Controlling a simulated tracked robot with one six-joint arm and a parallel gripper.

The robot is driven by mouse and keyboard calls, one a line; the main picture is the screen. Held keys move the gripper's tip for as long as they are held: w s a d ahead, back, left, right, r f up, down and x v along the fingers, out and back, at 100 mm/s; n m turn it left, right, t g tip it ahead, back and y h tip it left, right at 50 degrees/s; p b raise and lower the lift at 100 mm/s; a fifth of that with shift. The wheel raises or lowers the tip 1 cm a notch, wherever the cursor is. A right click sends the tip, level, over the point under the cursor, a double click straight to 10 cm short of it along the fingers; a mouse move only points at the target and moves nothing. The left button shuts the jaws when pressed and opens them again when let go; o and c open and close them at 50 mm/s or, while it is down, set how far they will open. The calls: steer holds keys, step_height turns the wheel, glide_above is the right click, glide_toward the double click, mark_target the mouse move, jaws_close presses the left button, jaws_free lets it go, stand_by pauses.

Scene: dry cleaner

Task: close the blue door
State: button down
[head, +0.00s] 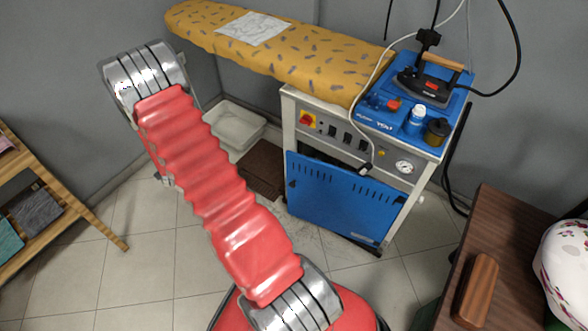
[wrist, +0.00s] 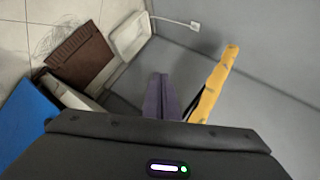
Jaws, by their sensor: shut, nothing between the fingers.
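The blue door (head: 340,200) is a flat panel with two rows of slots, low on the front of the ironing station (head: 380,160). A dark gap shows along its top edge, so it appears ajar; how far is hard to tell. In the wrist view, part of a blue panel, likely the door (wrist: 25,115), shows at the left edge. My gripper (wrist: 161,77) is shut and empty, pointing at the floor and wall left of the station, apart from the door. In the head view my red arm mostly hides the gripper.
A yellow ironing board (head: 270,45) extends left from the station. A white tray (head: 230,125) and a brown mat (head: 262,168) lie on the floor beside the door. A wooden shelf (head: 60,200) is left; a brown table (head: 505,235) is right. Tiled floor before the door is clear.

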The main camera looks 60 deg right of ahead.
mark_target(298, 162)
steer(key=s+d+f+m+g+h, duration=0.2)
steer(key=s+d+f+m, duration=0.15)
steer(key=s+f, duration=0.35)
steer(key=s+d+f+m+g+h, duration=0.2)
steer(key=s+d+f, duration=0.2)
steer(key=s+f, duration=0.25)
steer(key=s+f+m+g+h, duration=0.1)
steer(key=s+f, duration=0.3)
steer(key=s, duration=0.4)
steer(key=s+f+m+g+h, duration=0.2)
steer(key=s+f+m+h, duration=0.1)
steer(key=s, duration=0.6)
steer(key=shift+a+f, duration=0.4)
steer(key=shift+f, duration=0.15)
steer(key=d, duration=1.4)
steer(key=shift+w, duration=0.1)
